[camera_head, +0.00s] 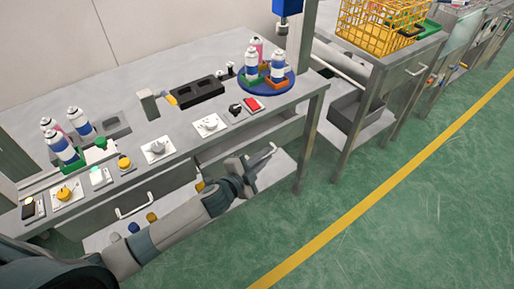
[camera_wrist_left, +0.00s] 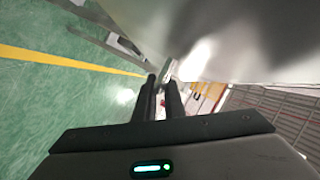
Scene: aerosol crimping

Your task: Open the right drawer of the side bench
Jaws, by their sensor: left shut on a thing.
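The bench (camera_head: 230,67) in the head view has a left drawer with a pale bar handle (camera_head: 133,205) and a right drawer front (camera_head: 235,142). My left gripper (camera_head: 264,164) is at the right drawer's bar handle (camera_head: 268,151), shut on it. In the left wrist view, the two dark fingers of this gripper (camera_wrist_left: 161,84) are close together around a pale bar, the handle (camera_wrist_left: 168,70). The arm hides part of the drawer front. I cannot tell how far the drawer stands out. My right gripper is not in view.
Spray cans (camera_head: 60,147) and small parts stand on the bench top. A blue round tray (camera_head: 290,82) holds more cans at its right. A lower shelf (camera_head: 272,172) lies below. A second bench with a yellow basket (camera_head: 368,33) stands right. Green floor (camera_head: 400,215) in front is clear.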

